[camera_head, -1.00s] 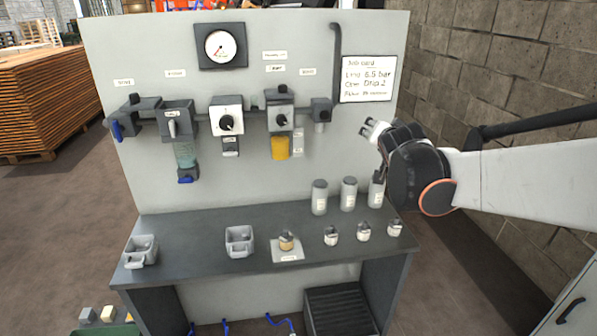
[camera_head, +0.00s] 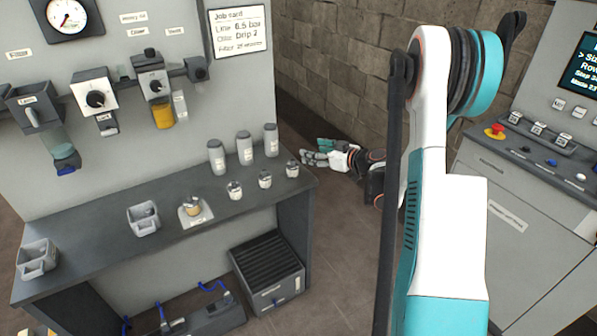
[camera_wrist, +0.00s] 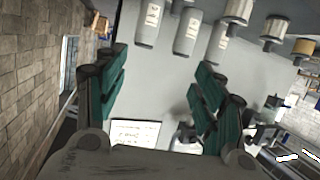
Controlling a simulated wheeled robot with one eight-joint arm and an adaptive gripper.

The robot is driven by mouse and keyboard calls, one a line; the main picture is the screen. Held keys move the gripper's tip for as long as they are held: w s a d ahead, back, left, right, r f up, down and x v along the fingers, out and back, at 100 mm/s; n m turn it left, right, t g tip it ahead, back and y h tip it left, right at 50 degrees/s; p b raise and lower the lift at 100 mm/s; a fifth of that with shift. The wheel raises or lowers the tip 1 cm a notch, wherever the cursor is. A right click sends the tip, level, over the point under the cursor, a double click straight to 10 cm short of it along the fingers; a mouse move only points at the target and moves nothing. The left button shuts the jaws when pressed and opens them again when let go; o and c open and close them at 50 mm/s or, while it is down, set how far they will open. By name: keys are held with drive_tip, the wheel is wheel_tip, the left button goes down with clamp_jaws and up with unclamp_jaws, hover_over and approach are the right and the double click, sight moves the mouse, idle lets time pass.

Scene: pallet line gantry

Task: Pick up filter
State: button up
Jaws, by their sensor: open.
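Three small white filter-like pieces with dark tops stand in a row on the bench: a left one (camera_head: 234,191), a middle one (camera_head: 265,180) and a right one (camera_head: 292,169). A tan, similar piece (camera_head: 193,209) sits on a pale plate left of them. I cannot read which is the filter. My gripper (camera_head: 318,152) is open and empty, just past the bench's right end, to the right of the row. In the wrist view, its teal fingers are apart, and the small pieces (camera_wrist: 273,30) show at the upper right, beyond the fingers.
Three grey bottles (camera_head: 245,148) stand behind the row, near the panel (camera_head: 140,130) with its regulators. Grey bins (camera_head: 143,220) are on the bench's left. A brick wall (camera_head: 345,75) stands behind my gripper. A control console (camera_head: 530,180) is at the right.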

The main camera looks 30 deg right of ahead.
wheel_tip(320, 180, down, 4)
drive_tip(key=s+g, duration=0.1)
drive_tip(key=s, duration=0.1)
drive_tip(key=b, duration=0.2)
approach(293, 160)
drive_tip(key=x, duration=0.4)
drive_tip(key=shift+w+d+f, duration=0.15)
drive_tip(key=shift+d+f, duration=0.15)
drive_tip(key=shift+f, duration=0.15)
drive_tip(key=shift+a+b+x, duration=0.2)
drive_tip(key=shift+b+x, duration=0.35)
drive_tip(key=shift+x, duration=0.95)
drive_tip(key=shift+a+b+x, duration=0.25)
drive_tip(key=shift+b+x, duration=0.25)
drive_tip(key=shift+x, duration=1)
drive_tip(key=shift+r, duration=0.25)
drive_tip(key=c, duration=1.3)
drive_tip(key=shift+r, duration=0.1)
